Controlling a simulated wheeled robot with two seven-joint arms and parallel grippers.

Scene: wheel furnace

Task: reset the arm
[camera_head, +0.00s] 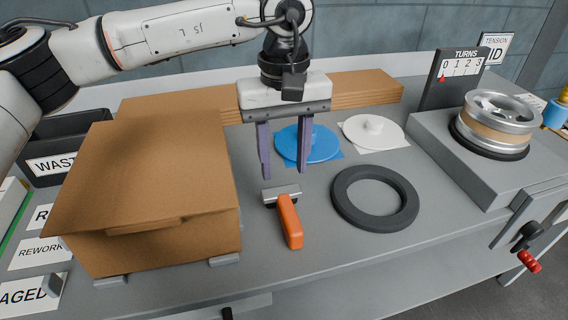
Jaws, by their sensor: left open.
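My left arm comes in from the upper left, over a large brown box. My left gripper (284,174) is open and points down, with nothing between its two purple-grey fingers. It hangs above the grey table, in front of the blue disc as seen here. An orange-handled tool (290,222) with a metal head lies on the table, just below and in front of the fingertips in the picture. I cannot tell the exact height of the fingertips above it. My right gripper is not in view.
The brown box (150,185) fills the left. A metal wheel (492,113) sits on a grey block, by the turns sign (460,66).

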